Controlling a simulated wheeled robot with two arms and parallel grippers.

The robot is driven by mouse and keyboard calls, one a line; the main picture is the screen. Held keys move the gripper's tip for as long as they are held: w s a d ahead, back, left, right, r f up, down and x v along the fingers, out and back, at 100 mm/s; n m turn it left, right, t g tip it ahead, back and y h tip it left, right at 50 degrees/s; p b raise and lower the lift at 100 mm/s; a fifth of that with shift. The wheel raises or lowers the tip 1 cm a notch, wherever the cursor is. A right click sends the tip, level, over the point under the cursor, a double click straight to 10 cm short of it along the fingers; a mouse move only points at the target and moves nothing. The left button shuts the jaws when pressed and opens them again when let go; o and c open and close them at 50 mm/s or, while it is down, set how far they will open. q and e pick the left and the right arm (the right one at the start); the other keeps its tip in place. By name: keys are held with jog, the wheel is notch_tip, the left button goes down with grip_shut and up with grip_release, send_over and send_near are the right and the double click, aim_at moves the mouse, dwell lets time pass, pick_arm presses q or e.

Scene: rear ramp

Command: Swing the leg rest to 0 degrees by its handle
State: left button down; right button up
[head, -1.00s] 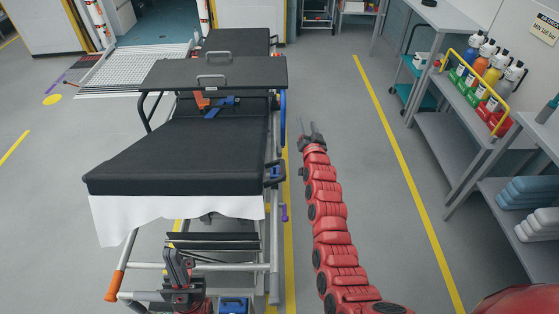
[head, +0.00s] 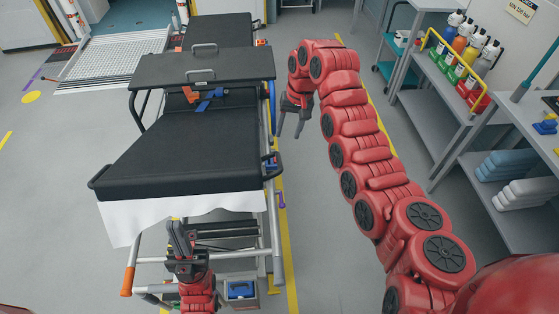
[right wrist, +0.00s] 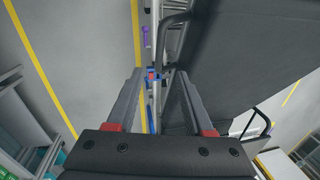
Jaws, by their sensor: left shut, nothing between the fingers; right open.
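The stretcher's near black padded section, which looks like the leg rest (head: 185,150), has a white sheet (head: 170,210) hanging from its near end. I cannot tell its exact angle. A black loop handle (head: 272,167) sticks out at its right edge; it also shows in the right wrist view (right wrist: 172,32). My right gripper (head: 289,132) is open and empty, pointing down beside the stretcher's right side, apart from the handle in the picture. My left gripper (head: 179,226) is shut and empty in front of the sheet's lower edge, at the stretcher's near end.
A black overbed board (head: 140,70) with metal handles lies across the stretcher farther back. Orange and blue straps (head: 208,104) lie beside it. Metal frame rails and a purple lever (head: 281,200) are below the right edge. Shelves with bottles (head: 470,50) stand right.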

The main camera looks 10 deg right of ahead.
notch_tip(320, 180, down, 4)
jog(key=p, duration=0.2)
send_over(280, 161)
jog(key=f, duration=0.5)
jog(key=shift+s+d, duration=0.1)
jog(key=shift+d, duration=0.3)
jog(key=f, duration=0.4)
jog(key=shift+a+f, duration=0.35)
jog(key=shift+a, duration=0.05)
jog(key=shift+w+f, duration=0.2)
jog(key=shift+f, duration=0.45)
jog(key=shift+c, duration=0.4)
grip_shut()
